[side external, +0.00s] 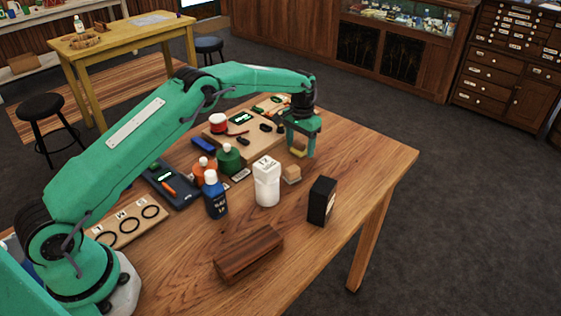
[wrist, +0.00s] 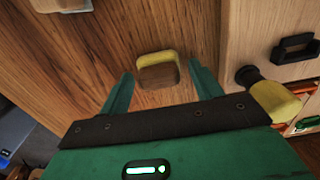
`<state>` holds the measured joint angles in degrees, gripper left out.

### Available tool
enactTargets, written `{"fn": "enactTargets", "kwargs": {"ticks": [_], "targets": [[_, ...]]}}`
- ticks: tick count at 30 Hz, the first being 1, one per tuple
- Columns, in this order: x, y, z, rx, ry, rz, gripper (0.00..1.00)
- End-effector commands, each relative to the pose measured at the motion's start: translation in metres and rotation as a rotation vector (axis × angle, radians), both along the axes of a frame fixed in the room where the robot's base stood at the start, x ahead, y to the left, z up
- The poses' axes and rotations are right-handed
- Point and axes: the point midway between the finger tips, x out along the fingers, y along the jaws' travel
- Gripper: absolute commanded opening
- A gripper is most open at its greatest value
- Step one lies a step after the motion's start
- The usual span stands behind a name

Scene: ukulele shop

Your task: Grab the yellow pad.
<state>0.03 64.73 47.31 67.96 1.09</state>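The yellow pad (wrist: 155,57) lies on the wooden table in the wrist view, with a brown block-like part over its near side. It sits between and slightly beyond the two fingertips of my gripper (wrist: 161,70). The fingers are spread apart, with table showing on both sides of the pad; neither clearly touches it. I cannot tell the exact height of the fingertips above the table.
A light wooden board (side external: 245,140) with small tools lies close by; a yellow handle with a black end (wrist: 278,102) is near the right finger. A tan block (side external: 292,173), white bottle (side external: 266,185) and black box (side external: 321,202) stand nearer. Table is clear at right.

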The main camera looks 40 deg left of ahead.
Motion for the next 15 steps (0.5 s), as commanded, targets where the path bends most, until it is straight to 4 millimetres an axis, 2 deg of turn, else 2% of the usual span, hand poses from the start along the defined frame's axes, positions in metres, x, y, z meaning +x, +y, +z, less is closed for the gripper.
{"fn": "enactTargets", "kwargs": {"ticks": [1, 6, 15], "targets": [[0.0001, 0.0000, 0.0002, 0.000, 0.000, 0.000, 0.53], [0.0001, 0.0000, 0.0002, 0.000, 0.000, 0.000, 0.23], [0.0002, 0.0000, 0.0012, 0.000, -0.001, 0.000, 0.23]]}}
